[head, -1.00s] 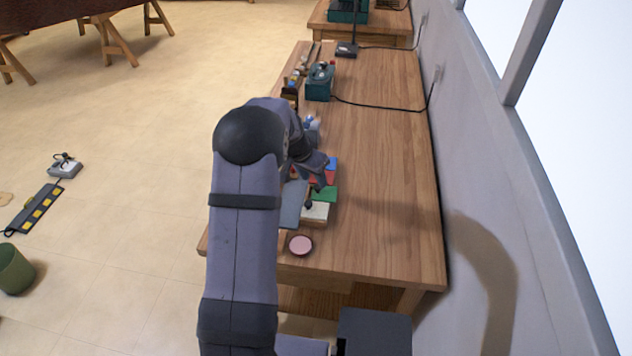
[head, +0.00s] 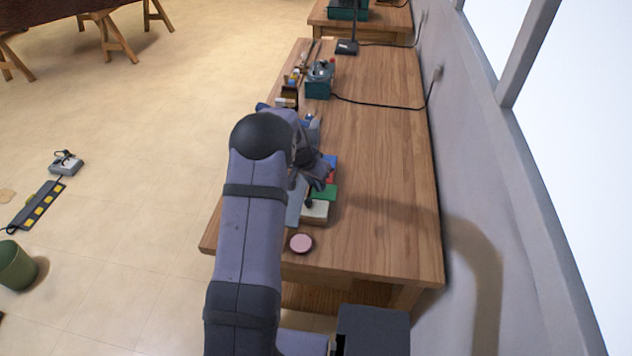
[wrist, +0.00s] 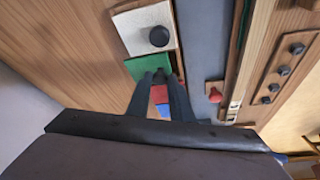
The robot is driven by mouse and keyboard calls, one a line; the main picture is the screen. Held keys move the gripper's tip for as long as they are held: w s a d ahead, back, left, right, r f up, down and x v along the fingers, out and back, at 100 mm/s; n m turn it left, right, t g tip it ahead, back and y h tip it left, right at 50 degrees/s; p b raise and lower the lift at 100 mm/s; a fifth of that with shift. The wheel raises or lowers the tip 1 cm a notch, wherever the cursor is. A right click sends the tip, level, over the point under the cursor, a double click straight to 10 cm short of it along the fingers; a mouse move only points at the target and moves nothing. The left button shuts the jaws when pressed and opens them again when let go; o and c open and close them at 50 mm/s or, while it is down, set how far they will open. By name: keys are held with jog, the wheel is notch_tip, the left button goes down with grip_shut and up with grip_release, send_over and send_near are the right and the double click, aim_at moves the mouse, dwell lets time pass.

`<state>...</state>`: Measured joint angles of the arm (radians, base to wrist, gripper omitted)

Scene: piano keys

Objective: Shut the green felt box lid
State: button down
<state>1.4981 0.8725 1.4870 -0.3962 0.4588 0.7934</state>
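A green flat panel (head: 323,193), seemingly the green felt, lies on the table in a row of coloured pieces. It also shows in the wrist view (wrist: 150,66). A cream lid-like panel (wrist: 143,30) with a black round knob (wrist: 159,36) adjoins it; this panel (head: 316,215) is at the near end of the row in the head view. My gripper (wrist: 161,77) points at the green panel's edge, fingertips a little apart. A small dark thing shows between the tips; I cannot tell whether they grip it. Red and blue pieces (wrist: 160,94) show between the fingers.
A pink round disc (head: 301,243) lies near the table's front edge. A grey strip (wrist: 203,40) runs alongside the row, with a red knob (wrist: 214,95) beside it. A teal box (head: 319,82) stands farther back. The table's right side is clear.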

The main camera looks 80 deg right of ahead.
jog(key=shift+w+f+b, duration=0.2)
jog(key=shift+w+b, duration=0.7)
jog(key=shift+b, duration=0.2)
jog(key=shift+w+r, duration=0.15)
jog(key=shift+r, duration=0.1)
jog(key=c, duration=1.6)
grip_release()
jog(key=shift+w, duration=0.1)
jog(key=shift+r, duration=0.1)
jog(key=shift+b+v, duration=1.1)
jog(key=shift+v, duration=2.45)
jog(key=shift+a, duration=0.1)
